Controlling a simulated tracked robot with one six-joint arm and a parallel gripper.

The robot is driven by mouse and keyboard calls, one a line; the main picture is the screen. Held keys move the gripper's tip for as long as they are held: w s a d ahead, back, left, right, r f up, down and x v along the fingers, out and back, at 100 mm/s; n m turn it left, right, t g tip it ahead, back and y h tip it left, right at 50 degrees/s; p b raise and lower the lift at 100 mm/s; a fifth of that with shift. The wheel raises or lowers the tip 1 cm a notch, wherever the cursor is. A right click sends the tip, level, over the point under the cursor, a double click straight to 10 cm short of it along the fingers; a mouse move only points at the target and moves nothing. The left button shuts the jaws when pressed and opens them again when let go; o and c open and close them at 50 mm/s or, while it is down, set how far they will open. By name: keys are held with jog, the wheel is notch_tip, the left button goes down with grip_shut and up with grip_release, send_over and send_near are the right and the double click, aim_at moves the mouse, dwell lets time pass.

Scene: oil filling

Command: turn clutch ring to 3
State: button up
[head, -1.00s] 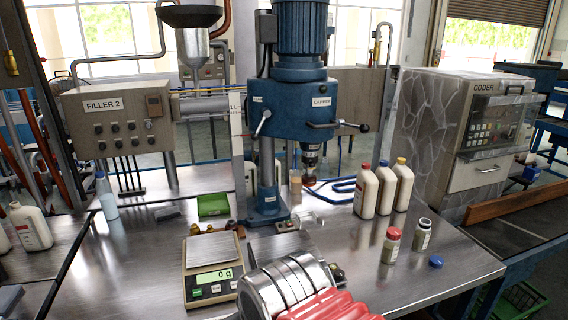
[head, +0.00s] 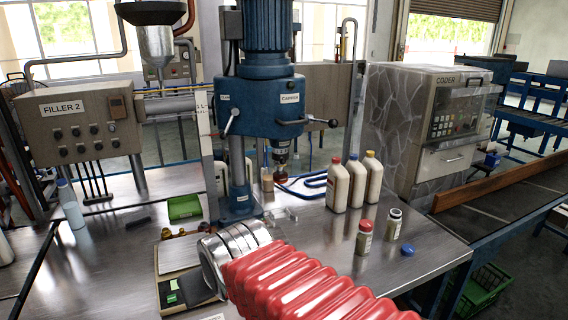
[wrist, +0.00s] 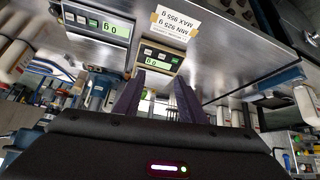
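The blue capper (head: 262,100) stands on the steel table in the middle of the head view. Its dark spindle (head: 281,146) hangs under the body, with a reddish part at the lower end. The clutch ring is too small to tell apart there, and no number on it is readable. My gripper (wrist: 158,98) shows in the wrist view with its two dark fingers apart and nothing between them. In the head view the fingers are hidden by my arm, which reaches over the front of the table, well short of the spindle.
A scale (head: 170,293) lies partly under my arm. A green box (head: 184,207) is left of the capper. White bottles (head: 338,187) stand to the right, with two small jars (head: 363,238) and a blue cap (head: 407,250) nearer. A lever (head: 320,122) sticks out right of the capper.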

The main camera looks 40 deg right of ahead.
jog(key=w+d+r+m+t+h, duration=0.1)
jog(key=w+d+r+t+h, duration=0.1)
jog(key=w+d, duration=0.75)
jog(key=m+t+h, duration=0.2)
jog(key=t+h, duration=0.4)
send_near(283, 163)
jog(key=v, duration=0.3)
jog(key=shift+a+r, duration=0.1)
jog(key=shift+w, duration=0.2)
jog(key=shift+x, duration=6.75)
jog(key=shift+s, duration=0.1)
